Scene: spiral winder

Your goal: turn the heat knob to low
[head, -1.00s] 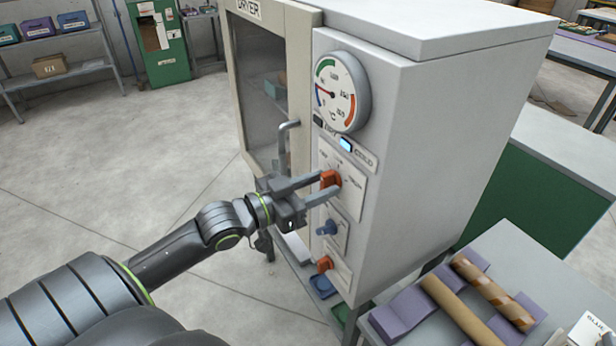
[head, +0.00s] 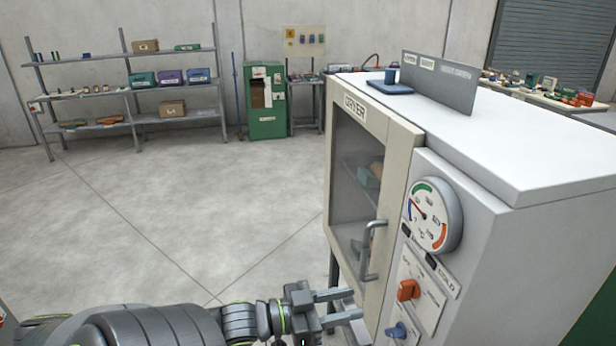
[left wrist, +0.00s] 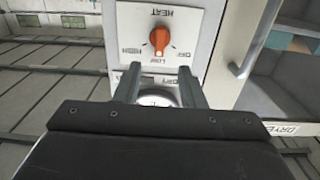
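The orange heat knob (head: 408,289) sits on a white plate on the dryer's front, under the round gauge (head: 428,215). In the left wrist view the knob (left wrist: 160,39) is upside down, with HIGH, LOW and OFF around it. Its grip bar lies in line with the LOW label (left wrist: 160,60); I cannot tell surely which end is the pointer. My left gripper (head: 340,305) is open and empty, apart from the knob, to its lower left in the head view. Its two fingers also show in the left wrist view (left wrist: 160,88). My right gripper is out of view.
A blue knob (head: 397,331) sits just below the heat knob. The dryer door (head: 362,190) is shut, and its handle (head: 372,250) juts out near my left gripper. Shelves (head: 130,90) and a green cabinet (head: 267,100) stand far back. The floor between is clear.

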